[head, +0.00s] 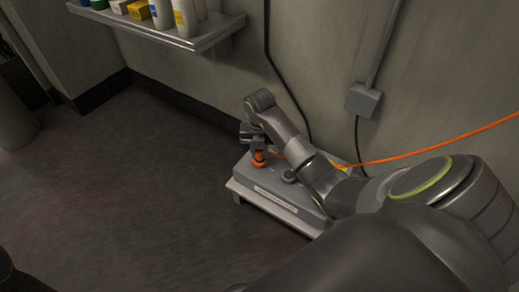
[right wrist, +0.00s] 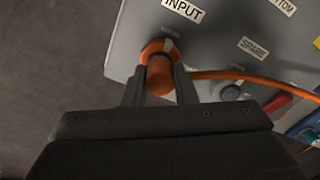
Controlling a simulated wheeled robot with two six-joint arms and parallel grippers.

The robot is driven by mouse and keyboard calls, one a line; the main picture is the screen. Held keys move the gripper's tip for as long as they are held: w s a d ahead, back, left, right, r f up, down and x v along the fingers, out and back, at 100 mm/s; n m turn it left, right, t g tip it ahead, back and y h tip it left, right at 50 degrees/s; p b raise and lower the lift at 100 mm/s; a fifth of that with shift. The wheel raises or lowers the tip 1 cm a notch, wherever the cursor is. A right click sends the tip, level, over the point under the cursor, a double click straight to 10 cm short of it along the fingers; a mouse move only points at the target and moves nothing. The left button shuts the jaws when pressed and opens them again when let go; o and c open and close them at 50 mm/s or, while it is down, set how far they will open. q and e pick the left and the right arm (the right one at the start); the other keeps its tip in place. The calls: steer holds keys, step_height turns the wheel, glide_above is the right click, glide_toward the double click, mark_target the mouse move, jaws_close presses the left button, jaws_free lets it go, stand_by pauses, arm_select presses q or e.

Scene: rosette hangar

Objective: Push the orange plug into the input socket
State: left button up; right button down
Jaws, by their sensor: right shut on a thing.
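The orange plug (head: 259,159) is at the left end of the top of a grey box (head: 283,199). My right gripper (head: 258,148) is shut on it from above. In the right wrist view the plug (right wrist: 160,76) stands between the two fingers (right wrist: 158,88), with its orange collar by the panel just below the INPUT label (right wrist: 183,9). The input socket itself is hidden behind the plug; I cannot tell how deep the plug sits. My left gripper is not in view.
An orange cable (head: 430,145) runs from the plug off to the right. A SPARE label (right wrist: 254,48), a red part (right wrist: 277,103) and a blue part are also on the panel. A wall shelf (head: 205,37) with bottles is at upper left. The floor at left is clear.

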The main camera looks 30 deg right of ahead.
stand_by(0.5)
steer(key=c, duration=1.1)
jaws_free()
steer(key=shift+r+p, duration=6)
steer(key=shift+r, duration=2.65)
